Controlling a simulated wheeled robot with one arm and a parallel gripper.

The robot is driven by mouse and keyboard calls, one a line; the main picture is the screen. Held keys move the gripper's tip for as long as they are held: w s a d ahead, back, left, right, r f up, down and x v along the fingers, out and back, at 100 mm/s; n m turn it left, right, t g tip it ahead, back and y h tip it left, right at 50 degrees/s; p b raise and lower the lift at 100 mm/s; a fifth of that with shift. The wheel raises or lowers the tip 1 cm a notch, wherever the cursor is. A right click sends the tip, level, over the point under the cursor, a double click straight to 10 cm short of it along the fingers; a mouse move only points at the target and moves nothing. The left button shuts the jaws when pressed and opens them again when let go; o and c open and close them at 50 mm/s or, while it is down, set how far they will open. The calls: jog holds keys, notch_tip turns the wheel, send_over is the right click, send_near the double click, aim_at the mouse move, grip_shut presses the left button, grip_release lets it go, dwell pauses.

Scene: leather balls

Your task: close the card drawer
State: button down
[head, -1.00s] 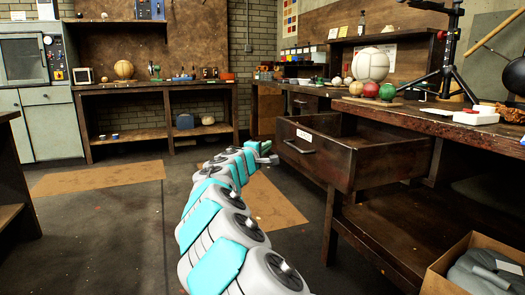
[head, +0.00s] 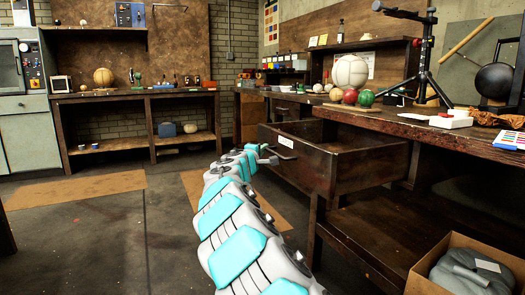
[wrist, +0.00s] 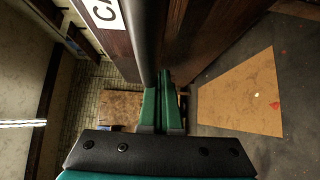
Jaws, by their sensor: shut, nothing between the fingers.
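The card drawer (head: 365,168) is dark wood and stands pulled out, open, from the workbench at the right in the head view. Its front carries a white label (head: 286,141) and a dark bar handle (head: 287,154). My gripper (head: 270,159) is at the drawer's front, just left of the handle. In the wrist view my gripper's green fingers (wrist: 162,88) are shut with nothing between them. The handle (wrist: 146,40) runs close past the fingertips, and part of the label (wrist: 103,12) shows. I cannot tell whether the fingertips touch the handle.
The workbench (head: 450,139) holds balls, a tripod and small items. A cardboard box (head: 418,279) stands on the floor at lower right. A shelf bench (head: 150,94) stands at the back wall. The floor (head: 110,230) left of my arm is clear, with flat brown sheets on it.

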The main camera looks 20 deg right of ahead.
jog(key=d, duration=0.9)
jog(key=d+p, duration=0.1)
jog(key=d, duration=0.9)
jog(key=w+d, duration=0.1)
jog(key=d, duration=0.9)
jog(key=shift+d+p, duration=0.15)
jog(key=shift+p, duration=0.15)
jog(key=shift+s+d, duration=0.1)
jog(key=shift+a+f+b, duration=0.2)
jog(key=shift+a+b, duration=0.3)
jog(key=shift+a, duration=0.05)
jog(key=a, duration=0.1)
jog(key=a+b, duration=0.2)
jog(key=a, duration=0.1)
jog(key=shift+s+r, duration=0.3)
jog(key=shift+b+v, duration=1.4)
jog(key=shift+v, duration=2.9)
jog(key=shift+s+a+f, duration=0.1)
jog(key=shift+a, duration=0.15)
